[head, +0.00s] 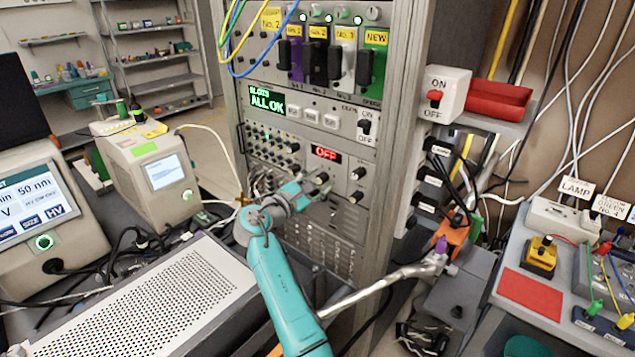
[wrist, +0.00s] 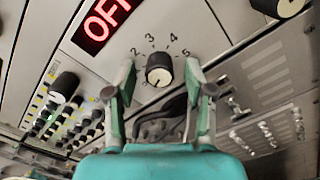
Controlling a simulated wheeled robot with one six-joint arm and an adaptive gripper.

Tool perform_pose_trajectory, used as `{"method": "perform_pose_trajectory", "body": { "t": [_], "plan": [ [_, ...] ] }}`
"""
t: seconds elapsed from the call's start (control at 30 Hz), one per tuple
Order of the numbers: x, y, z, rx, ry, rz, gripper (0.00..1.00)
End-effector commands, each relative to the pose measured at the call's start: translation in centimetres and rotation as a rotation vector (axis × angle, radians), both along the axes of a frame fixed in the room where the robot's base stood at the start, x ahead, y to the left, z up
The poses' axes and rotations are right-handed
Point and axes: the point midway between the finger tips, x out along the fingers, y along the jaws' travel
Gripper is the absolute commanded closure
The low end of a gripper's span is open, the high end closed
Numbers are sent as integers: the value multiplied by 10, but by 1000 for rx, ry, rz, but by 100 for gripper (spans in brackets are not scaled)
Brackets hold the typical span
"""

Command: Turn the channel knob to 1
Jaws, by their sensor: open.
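The channel knob, a small black knob with a pale face (wrist: 159,70), sits on the grey panel in the wrist view. The numbers 2, 3, 4 and 5 show in an arc around it; the 1 is not visible, and the left finger covers part of that side. I cannot tell clearly where the knob points. My gripper (wrist: 159,82) is open, with one finger on each side of the knob and visible gaps between. In the head view my teal gripper (head: 314,190) is close to the rack front, below the red OFF display.
The red OFF display (wrist: 104,20) is just above left of the knob. Another black knob (wrist: 65,86) and several small knobs lie left. A larger knob (wrist: 277,7) is at upper right. In the head view, an ON/OFF switch box (head: 440,95) is on the rack's right side.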

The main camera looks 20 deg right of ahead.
Motion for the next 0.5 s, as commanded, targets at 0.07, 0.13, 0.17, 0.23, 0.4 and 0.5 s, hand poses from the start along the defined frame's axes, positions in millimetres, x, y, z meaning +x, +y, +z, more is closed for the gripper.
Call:
{"method": "perform_pose_trajectory", "body": {
  "t": [0.07,0.13,0.17,0.23,0.4,0.5],
  "plan": [
    [1,-1,0,0,0,0,46],
    [1,-1,0,0,0,0,46],
    [1,-1,0,0,0,0,46],
    [0,-1,0,0,0,0,46],
    [0,-1,0,0,0,0,86],
    [0,-1,0,0,0,0,100]
  ]
}}
